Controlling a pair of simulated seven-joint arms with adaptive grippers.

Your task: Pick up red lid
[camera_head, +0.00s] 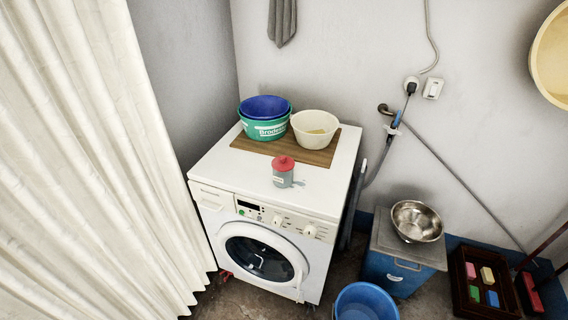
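The red lid (283,162) sits on top of a small grey container (283,179) with a pale label. The container stands upright near the front of the washing machine's white top (231,171). A small thin grey piece lies or sticks out at its right side; I cannot tell what it is. Neither of my grippers shows in the head view.
Behind the lid, a wooden board (246,147) bears a green tub (264,130) with a blue basin (264,106) in it, and a cream bowl (314,139). A steel bowl (416,222) rests on a cabinet at right. A white curtain (90,160) fills the left.

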